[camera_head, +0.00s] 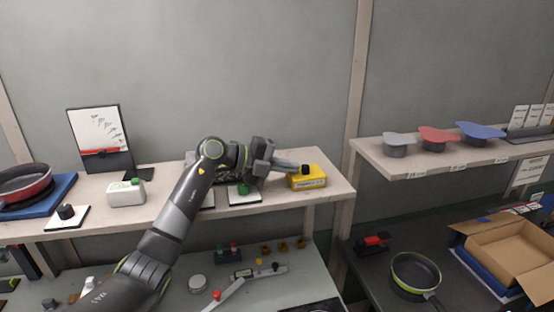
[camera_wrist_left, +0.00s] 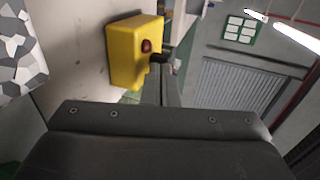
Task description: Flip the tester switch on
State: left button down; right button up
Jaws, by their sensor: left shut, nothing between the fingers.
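The yellow tester box (camera_head: 316,182) sits on the right end of the upper bench. In the left wrist view the yellow box (camera_wrist_left: 126,52) shows a round dark red part (camera_wrist_left: 146,46) on its face. My left gripper (camera_head: 304,169) reaches in from the left, its fingers shut and empty, with the dark tip over the box in the head view. In the left wrist view the dark fingertips (camera_wrist_left: 160,58) are close beside the box face; I cannot tell whether they touch it. The switch lever cannot be made out clearly. My right gripper is not in view.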

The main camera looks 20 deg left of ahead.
aim_at(304, 165)
pick_arm(q)
jog(key=shift+w+d, duration=0.1)
jog(key=shift+d, duration=0.05)
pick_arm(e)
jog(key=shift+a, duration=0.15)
pick_arm(q)
jog(key=shift+w+d, duration=0.4)
jog(key=shift+d, duration=0.2)
jog(key=shift+w+d, duration=0.4)
jog(key=shift+d, duration=0.2)
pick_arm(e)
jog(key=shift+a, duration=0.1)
pick_arm(q)
jog(key=shift+a, duration=0.15)
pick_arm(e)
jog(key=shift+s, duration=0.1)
